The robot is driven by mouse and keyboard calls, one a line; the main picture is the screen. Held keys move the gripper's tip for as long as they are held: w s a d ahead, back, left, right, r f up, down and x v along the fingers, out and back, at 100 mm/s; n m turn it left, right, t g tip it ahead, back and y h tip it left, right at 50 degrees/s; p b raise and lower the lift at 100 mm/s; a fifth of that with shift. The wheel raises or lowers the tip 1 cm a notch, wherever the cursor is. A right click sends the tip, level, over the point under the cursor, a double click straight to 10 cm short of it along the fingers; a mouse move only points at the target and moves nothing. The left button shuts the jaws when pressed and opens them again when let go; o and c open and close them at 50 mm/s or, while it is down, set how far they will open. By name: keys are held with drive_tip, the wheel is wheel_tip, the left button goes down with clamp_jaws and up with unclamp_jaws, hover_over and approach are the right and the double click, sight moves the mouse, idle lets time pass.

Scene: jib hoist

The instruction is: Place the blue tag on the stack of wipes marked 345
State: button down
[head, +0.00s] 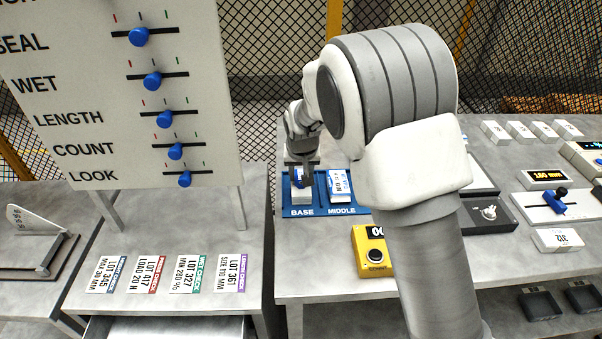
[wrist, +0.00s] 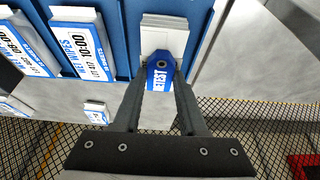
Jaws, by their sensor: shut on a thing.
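My gripper (head: 302,172) is over the blue tray's BASE place in the head view. In the wrist view my gripper (wrist: 161,82) is shut on the blue tag (wrist: 160,70), which has a round hole and white lettering partly hidden by the fingers. The tag overlaps the near end of a white stack of wipes (wrist: 165,35) in the blue tray (wrist: 118,45). I cannot tell whether the tag rests on it. This stack (head: 302,196) also shows below my gripper in the head view. No number is readable on it.
A labelled wipes pack (head: 340,185) lies in the MIDDLE place beside it. A yellow device (head: 371,252) stands in front. A LOT 345 card (head: 108,275) lies on the left table. A white pack marked 312 (head: 558,240) is at right. My arm hides the bench's middle.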

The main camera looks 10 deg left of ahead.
drive_tip(key=c, duration=0.9)
unclamp_jaws()
drive_tip(key=shift+f, duration=0.15)
drive_tip(key=o, duration=0.4)
drive_tip(key=shift+o, duration=0.2)
